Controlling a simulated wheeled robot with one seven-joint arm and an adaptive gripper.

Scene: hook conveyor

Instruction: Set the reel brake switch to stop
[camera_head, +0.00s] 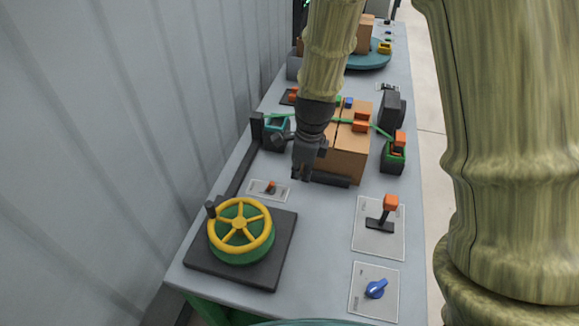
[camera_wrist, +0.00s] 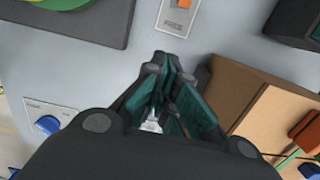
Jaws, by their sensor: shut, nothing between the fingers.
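The reel brake switch (camera_head: 270,187) is a small orange toggle on a pale plate, left of my gripper and behind the yellow-and-green wheel in the head view. In the wrist view, the orange toggle (camera_wrist: 184,3) is cut by the top edge. A label that reads FREE shows below it on the plate; no stop label is readable. My gripper (camera_head: 301,174) points down, to the right of the switch plate and apart from it. In the wrist view the fingers (camera_wrist: 168,95) are together and hold nothing.
The yellow-and-green wheel (camera_head: 240,231) on a dark base stands nearest the switch. A brown box (camera_head: 347,160) stands behind my gripper. An orange-topped lever (camera_head: 390,203) and a blue knob (camera_head: 375,288) sit on plates at right. Bare grey table (camera_head: 315,235) lies between.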

